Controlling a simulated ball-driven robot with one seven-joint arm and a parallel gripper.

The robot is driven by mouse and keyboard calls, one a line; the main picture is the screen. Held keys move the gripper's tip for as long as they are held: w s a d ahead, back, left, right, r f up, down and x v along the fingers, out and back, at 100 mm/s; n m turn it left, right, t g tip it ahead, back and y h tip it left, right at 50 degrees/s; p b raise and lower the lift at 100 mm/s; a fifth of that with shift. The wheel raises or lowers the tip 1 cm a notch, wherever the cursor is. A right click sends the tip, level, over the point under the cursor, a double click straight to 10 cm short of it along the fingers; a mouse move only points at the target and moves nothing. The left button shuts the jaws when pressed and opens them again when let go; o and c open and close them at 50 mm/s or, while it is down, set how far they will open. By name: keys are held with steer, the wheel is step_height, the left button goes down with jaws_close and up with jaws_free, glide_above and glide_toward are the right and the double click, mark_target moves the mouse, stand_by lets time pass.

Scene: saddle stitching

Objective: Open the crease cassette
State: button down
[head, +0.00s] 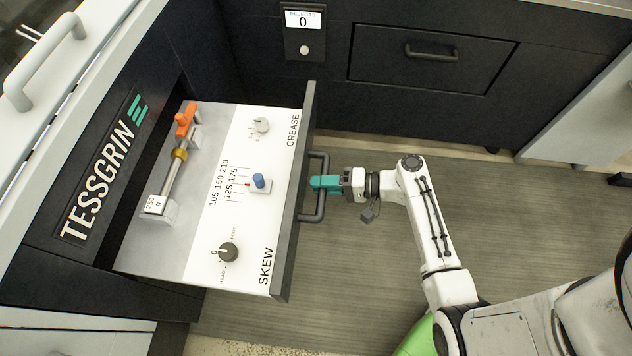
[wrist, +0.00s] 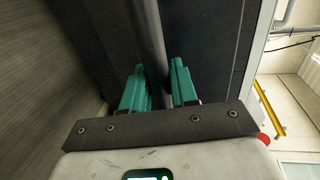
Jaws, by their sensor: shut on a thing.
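The crease cassette (head: 200,262) is a drawer pulled out of the dark machine on the left in the head view. Its top carries a CREASE knob (head: 261,126), a blue slider (head: 259,181), a SKEW knob (head: 228,252) and a shaft with an orange lever (head: 184,119). A dark bar handle (head: 321,208) is fixed to its front panel. My gripper (head: 325,182), with teal fingers, is shut on this handle. In the wrist view the handle (wrist: 147,35) runs between the two fingers (wrist: 160,92).
A dark panel with its own handle (head: 431,52) and a reject counter (head: 303,19) stand at the back. A pale handle (head: 45,60) is at the upper left. The floor (head: 350,270) right of the cassette is clear apart from my arm and base.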

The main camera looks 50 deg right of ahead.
steer(key=shift+f, duration=0.1)
steer(key=c, duration=1)
jaws_free()
steer(key=v, duration=1.1)
steer(key=shift+b, duration=0.3)
